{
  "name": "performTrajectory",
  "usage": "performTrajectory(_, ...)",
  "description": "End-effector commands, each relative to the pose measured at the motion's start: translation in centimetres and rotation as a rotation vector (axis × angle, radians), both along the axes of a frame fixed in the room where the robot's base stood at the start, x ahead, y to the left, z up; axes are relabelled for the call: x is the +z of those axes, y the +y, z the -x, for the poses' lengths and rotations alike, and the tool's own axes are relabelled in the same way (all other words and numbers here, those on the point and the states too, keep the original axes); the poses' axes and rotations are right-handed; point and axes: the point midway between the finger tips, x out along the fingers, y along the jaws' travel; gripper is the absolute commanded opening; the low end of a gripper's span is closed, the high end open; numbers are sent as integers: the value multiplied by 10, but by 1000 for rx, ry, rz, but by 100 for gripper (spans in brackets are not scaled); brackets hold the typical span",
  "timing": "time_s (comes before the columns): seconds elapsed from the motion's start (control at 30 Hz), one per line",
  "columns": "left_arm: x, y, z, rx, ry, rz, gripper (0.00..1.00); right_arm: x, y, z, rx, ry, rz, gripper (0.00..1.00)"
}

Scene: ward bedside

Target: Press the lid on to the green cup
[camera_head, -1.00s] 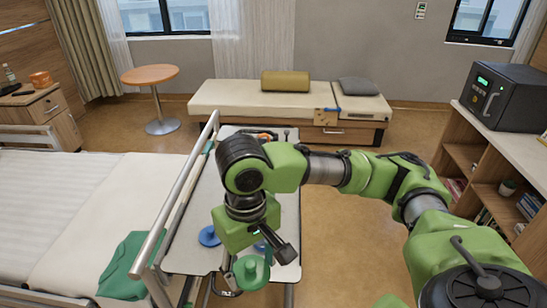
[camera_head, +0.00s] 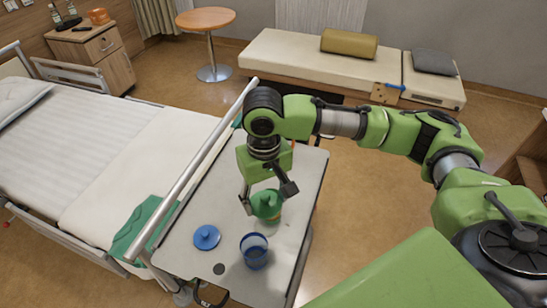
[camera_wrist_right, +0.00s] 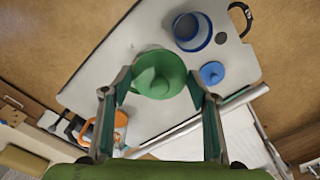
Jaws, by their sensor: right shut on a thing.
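The green lid (camera_head: 267,199), with a raised knob, is between the fingers of my right gripper (camera_head: 264,212), over the bedside table (camera_head: 180,255). In the right wrist view the round green lid (camera_wrist_right: 165,68) fills the gap between the two fingertips of the right gripper (camera_wrist_right: 158,84), which is shut on it. Green also shows just under the rim in the head view. The green cup is mostly hidden below the lid, so I cannot tell whether the lid is seated on it. My left gripper is not in view.
A blue cup (camera_head: 255,254) stands open near the table's front, and a blue lid (camera_head: 207,237) lies flat to its left. An orange object (camera_wrist_right: 120,118) is on the table's far part. The bed rail (camera_head: 185,183) runs along the left side; a bench (camera_head: 285,60) stands behind.

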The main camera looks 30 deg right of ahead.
Motion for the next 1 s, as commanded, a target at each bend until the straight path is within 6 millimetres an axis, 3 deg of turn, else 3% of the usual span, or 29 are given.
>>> performTrajectory(0.03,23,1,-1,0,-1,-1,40,11,-4,-8,-8,4,2,44)
performTrajectory(0.1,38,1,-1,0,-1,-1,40,11,-10,-19,-15,3,3,44)
performTrajectory(0.4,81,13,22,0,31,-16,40,-1,-41,-52,-23,1,2,44)
performTrajectory(0.67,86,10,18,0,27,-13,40,-10,-50,-59,-18,-1,1,44)
performTrajectory(1.0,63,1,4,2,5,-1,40,-28,-50,-60,-17,-2,1,44)
